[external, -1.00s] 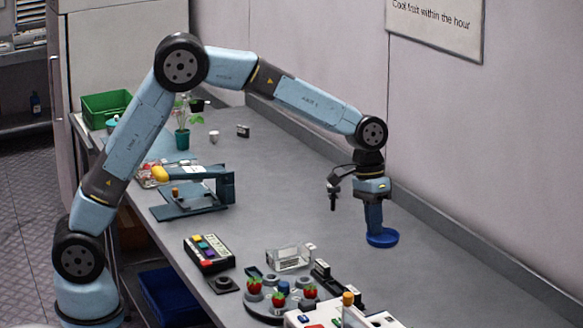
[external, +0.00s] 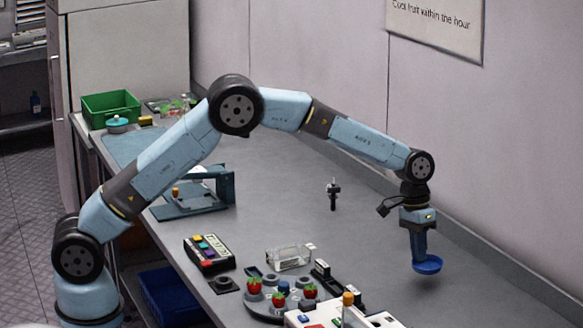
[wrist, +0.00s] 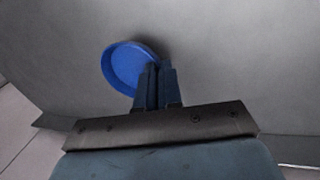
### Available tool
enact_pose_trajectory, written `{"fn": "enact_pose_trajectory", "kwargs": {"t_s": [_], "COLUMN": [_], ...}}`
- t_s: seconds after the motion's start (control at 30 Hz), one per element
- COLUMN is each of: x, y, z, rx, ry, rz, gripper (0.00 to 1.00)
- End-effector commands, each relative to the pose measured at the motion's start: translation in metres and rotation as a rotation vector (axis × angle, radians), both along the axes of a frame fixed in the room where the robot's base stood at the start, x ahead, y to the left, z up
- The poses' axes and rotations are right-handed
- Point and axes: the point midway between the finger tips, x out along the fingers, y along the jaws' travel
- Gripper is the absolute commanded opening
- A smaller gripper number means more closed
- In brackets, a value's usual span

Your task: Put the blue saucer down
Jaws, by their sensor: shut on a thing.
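The blue saucer (external: 430,266) is at the right part of the grey bench, near the wall side. My gripper (external: 420,254) points down and is shut on the saucer's rim. In the wrist view the round saucer (wrist: 125,66) sticks out to the left of the closed fingers (wrist: 158,75), and its shallow inside faces the camera. The saucer looks held over bare bench top; I cannot tell how large the gap beneath it is.
The bench (external: 370,245) around the saucer is clear. To its left stand a round tray with strawberries (external: 278,298), a clear box (external: 289,257) and a panel with coloured buttons (external: 209,252). A small dark upright tool (external: 333,195) stands farther back. The wall runs along the right.

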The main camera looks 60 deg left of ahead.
Motion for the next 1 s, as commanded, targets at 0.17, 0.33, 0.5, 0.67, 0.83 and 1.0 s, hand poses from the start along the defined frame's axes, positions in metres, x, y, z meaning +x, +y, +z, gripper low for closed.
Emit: {"fn": "enact_pose_trajectory", "kwargs": {"t_s": [0.17, 0.33, 0.5, 0.67, 0.83, 1.0], "x": [0.003, 0.003, 0.003, 0.003, 0.003, 0.003], "y": [-0.001, -0.001, -0.001, -0.001, -0.001, 0.000], "z": [-0.019, -0.035, -0.035, -0.037, -0.037, -0.037], "rx": [0.001, 0.001, 0.000, 0.000, 0.001, 0.001], "ry": [0.004, 0.002, 0.001, 0.001, 0.001, 0.001], "rz": [-0.001, -0.001, -0.001, 0.000, 0.000, 0.000], "gripper": [0.00, 0.00, 0.00, 0.00, 0.16, 0.16]}}
